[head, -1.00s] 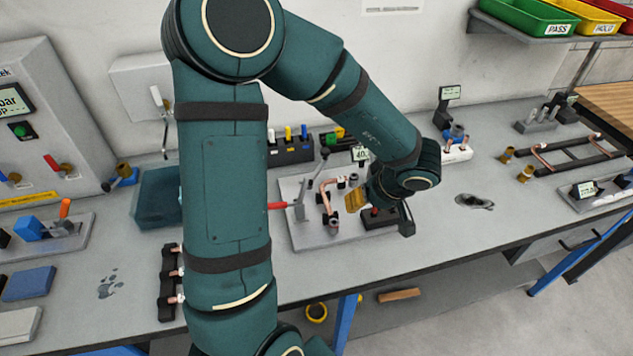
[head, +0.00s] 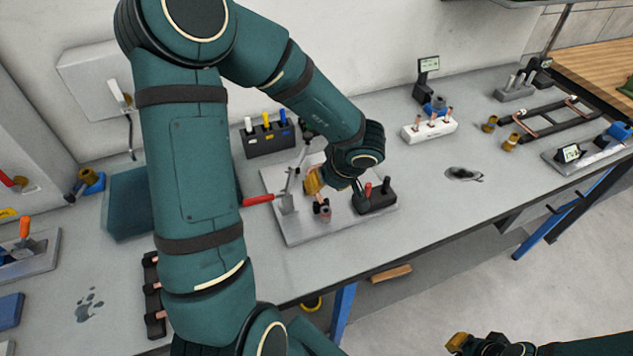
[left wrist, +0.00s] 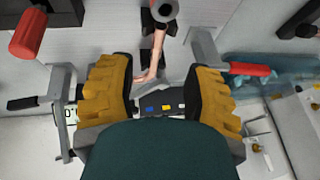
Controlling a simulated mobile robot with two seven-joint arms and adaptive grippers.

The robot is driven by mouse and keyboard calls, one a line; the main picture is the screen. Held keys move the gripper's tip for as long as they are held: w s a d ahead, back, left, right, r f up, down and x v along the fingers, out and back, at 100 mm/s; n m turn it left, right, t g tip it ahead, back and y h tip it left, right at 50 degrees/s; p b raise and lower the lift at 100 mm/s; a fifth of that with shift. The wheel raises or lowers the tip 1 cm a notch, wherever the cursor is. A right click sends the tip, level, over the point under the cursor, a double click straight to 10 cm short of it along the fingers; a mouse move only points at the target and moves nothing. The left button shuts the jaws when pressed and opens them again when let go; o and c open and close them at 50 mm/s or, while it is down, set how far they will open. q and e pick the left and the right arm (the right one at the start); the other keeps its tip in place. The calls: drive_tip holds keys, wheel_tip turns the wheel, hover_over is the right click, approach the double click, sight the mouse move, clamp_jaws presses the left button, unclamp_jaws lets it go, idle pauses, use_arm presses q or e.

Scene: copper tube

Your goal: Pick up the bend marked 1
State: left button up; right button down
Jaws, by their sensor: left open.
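My left gripper (head: 315,182) is over the grey fixture plate (head: 310,232), beside the red-handled clamp (head: 262,198). In the left wrist view its yellow-padded jaws (left wrist: 158,90) stand apart. A bent copper piece (left wrist: 156,52) shows between and beyond them; I cannot tell whether either jaw touches it. In the head view the gripper hides most of this piece. No number 1 is readable on any bend. My right gripper (head: 470,345) shows at the bottom edge, cut off, away from the bench; its jaw opening is unclear.
A black rack (head: 153,300) with copper pieces lies at the front left. A white block (head: 430,128) holds several copper ends. Bare bench (head: 420,200) lies right of the plate.

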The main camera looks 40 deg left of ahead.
sight(318, 193)
use_arm(q)
drive_tip(key=b+x, duration=0.1)
drive_tip(key=x, duration=0.3)
drive_tip(key=b+x, duration=0.1)
drive_tip(key=x, duration=0.1)
drive_tip(key=shift+w+a+f+b, duration=0.15)
drive_tip(key=shift+w+a+b, duration=0.1)
drive_tip(key=shift+w+b, duration=0.05)
clamp_jaws()
